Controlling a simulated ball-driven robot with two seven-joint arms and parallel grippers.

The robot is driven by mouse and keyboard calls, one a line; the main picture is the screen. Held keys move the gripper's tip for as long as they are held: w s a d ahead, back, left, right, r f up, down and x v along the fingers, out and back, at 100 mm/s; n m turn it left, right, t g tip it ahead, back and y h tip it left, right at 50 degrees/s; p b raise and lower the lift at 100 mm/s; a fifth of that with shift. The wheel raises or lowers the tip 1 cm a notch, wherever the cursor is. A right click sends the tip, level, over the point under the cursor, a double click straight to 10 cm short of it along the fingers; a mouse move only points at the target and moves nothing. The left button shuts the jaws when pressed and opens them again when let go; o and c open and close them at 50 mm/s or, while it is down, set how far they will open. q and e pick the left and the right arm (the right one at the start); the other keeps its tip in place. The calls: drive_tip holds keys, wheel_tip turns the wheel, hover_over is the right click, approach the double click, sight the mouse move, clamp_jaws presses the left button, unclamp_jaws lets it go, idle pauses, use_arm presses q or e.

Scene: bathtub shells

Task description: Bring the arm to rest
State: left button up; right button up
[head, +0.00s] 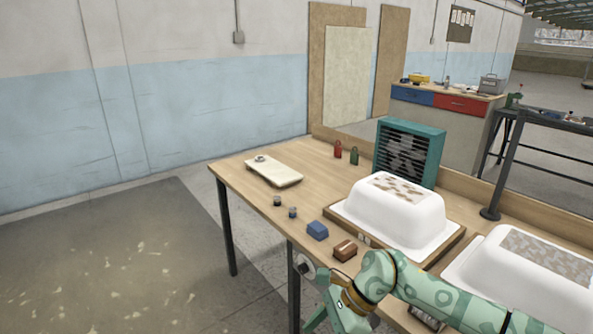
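My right arm comes in from the lower right across the table's front edge. My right gripper (318,304) is at the bottom centre, in front of the table edge beside a brown block. Its fingers are small and partly cut by the lower frame edge, so I cannot tell whether it is open or shut. I see nothing clearly held in it. My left arm and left gripper are not in view.
On the wooden table (233,179) are two white tub shells (392,222) (505,268), a blue block (317,230), a brown block (345,250), two small dark pieces (277,200) (292,212), a cream board (273,171), red and green padlock-shaped items (338,149) (354,156) and a teal fan unit (409,152). Floor at left is free.

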wheel_tip(320, 180, down, 14)
drive_tip(key=m+t+y, duration=0.6)
drive_tip(key=m+t, duration=0.3)
drive_tip(key=m, duration=1.4)
drive_tip(key=s+d+f+m+t+h, duration=0.1)
drive_tip(key=s+d+f+m+h, duration=0.4)
drive_tip(key=s+d+f+m, duration=0.35)
drive_tip(key=s+d+f+m+t+h, duration=0.1)
drive_tip(key=s+d+f+m+h, duration=0.35)
drive_tip(key=s+f+m, duration=0.55)
drive_tip(key=s+d+f+m+g+h, duration=0.1)
drive_tip(key=s+d+f+m+g, duration=0.1)
drive_tip(key=s, duration=0.8)
drive_tip(key=s+d+f+m+g+h, duration=0.1)
drive_tip(key=s+d+f+m+g, duration=0.2)
drive_tip(key=s, duration=0.7)
drive_tip(key=s+d+f+m+g+h, duration=0.2)
drive_tip(key=s+f+m, duration=0.3)
drive_tip(key=s, duration=0.4)
drive_tip(key=shift+s+d+f+g, duration=0.4)
drive_tip(key=shift+f+g, duration=0.1)
drive_tip(key=shift+f, duration=0.15)
